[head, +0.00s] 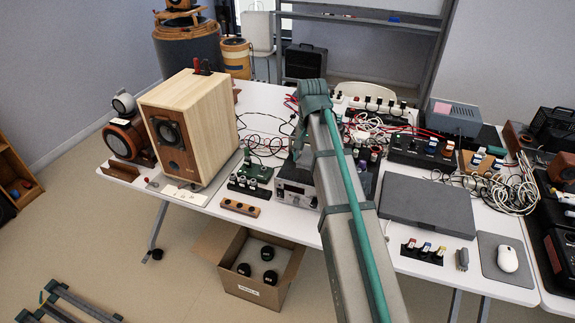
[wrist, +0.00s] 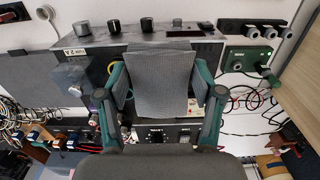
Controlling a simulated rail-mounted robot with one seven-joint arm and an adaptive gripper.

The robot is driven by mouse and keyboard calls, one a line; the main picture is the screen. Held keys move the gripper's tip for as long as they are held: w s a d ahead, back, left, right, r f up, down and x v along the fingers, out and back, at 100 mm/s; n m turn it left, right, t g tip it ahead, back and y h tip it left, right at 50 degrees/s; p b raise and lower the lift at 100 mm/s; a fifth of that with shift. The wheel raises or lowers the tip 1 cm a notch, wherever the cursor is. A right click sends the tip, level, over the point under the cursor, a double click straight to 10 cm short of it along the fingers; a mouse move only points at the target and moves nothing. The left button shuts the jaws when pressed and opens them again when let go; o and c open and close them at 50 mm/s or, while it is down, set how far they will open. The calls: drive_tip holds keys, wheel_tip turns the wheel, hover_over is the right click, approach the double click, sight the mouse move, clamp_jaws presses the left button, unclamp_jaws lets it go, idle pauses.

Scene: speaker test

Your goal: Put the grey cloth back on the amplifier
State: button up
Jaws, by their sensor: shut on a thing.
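The grey cloth (wrist: 160,85) is between the two green fingers of my gripper (wrist: 160,84) in the wrist view. My gripper is shut on it, and the cloth spans the gap between the fingertips. The cloth covers the middle of the amplifier's top in this view; I cannot tell whether it touches it. The amplifier (head: 293,192) is a metal box with front knobs on the white table; its knobbed edge also shows at the top of the wrist view (wrist: 100,40). In the head view my arm hides the gripper and part of the amplifier, and I cannot make out the cloth.
A wooden speaker (head: 205,115) stands left of the amplifier. A small green unit (head: 255,171) with cables sits beside it. A flat grey case (head: 425,205) lies to the right, with a mouse (head: 507,259) beyond. Tangled cables and small boxes crowd the back. An open cardboard box (head: 232,277) is below.

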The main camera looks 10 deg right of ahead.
drive_tip(key=w+a+f+p, duration=0.2)
drive_tip(key=w, duration=0.4)
hover_over(290, 173)
drive_tip(key=s, duration=0.1)
drive_tip(key=f, duration=0.2)
drive_tip(key=f+p, duration=0.1)
drive_tip(key=f, duration=0.1)
drive_tip(key=shift+s+d+f, duration=0.15)
drive_tip(key=shift+d+f, duration=0.05)
drive_tip(key=shift+f, duration=0.05)
drive_tip(key=shift+w+a+f, duration=0.25)
drive_tip(key=shift+w+f, duration=0.4)
drive_tip(key=shift+f, duration=0.25)
drive_tip(key=shift+f+p, duration=0.55)
drive_tip(key=shift+f, duration=1.05)
drive_tip(key=shift+f, duration=0.2)
drive_tip(key=o, duration=1.2)
drive_tip(key=shift+r, duration=0.1)
